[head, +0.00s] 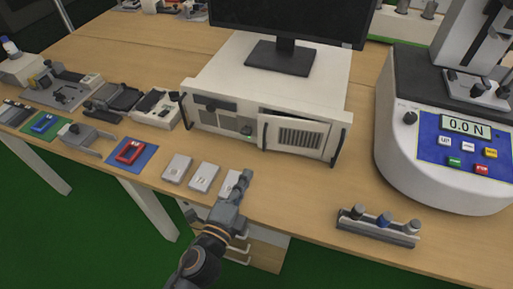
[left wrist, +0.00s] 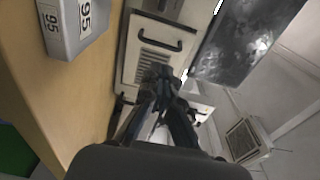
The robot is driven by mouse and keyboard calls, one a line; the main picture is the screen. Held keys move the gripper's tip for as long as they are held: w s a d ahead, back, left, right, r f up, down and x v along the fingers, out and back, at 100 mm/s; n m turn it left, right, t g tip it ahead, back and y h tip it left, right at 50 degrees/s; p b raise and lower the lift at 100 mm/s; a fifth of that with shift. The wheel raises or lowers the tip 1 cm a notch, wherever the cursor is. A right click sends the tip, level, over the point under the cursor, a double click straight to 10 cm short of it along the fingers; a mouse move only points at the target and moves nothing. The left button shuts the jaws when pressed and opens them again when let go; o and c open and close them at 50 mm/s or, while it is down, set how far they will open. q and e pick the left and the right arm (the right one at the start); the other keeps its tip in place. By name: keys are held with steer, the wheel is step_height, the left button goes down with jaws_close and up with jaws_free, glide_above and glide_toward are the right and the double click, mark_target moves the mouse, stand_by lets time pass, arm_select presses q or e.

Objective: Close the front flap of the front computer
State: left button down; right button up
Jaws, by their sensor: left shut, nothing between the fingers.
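The white computer (head: 220,84) stands on the wooden table under a monitor. Its front flap (head: 297,136), with a vent grille, is on the right half of the front. A dark gap along the flap's top edge shows it standing ajar. The flap also shows in the left wrist view (left wrist: 138,70), just past my fingers. My left gripper (head: 244,178) is shut and empty, in front of and below the flap, near the small white blocks. Its closed fingers (left wrist: 160,72) overlap the vent in the wrist view; whether they touch cannot be told. My right gripper is not in view.
The monitor (head: 290,22) stands on the computer. A force tester (head: 440,150) stands close to the right. A small rack with knobs (head: 378,226) lies at the front edge. White blocks (head: 204,177) and a red part (head: 130,152) lie left. Table between computer and rack is clear.

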arm_select(q)
steer(key=p+x, duration=0.1)
steer(key=x, duration=0.8)
steer(key=shift+w, duration=0.25)
steer(key=w, duration=0.3)
steer(key=shift+a, duration=0.15)
steer(key=shift+s+r, duration=0.1)
steer(key=shift+r, duration=0.05)
steer(key=shift+a, duration=0.1)
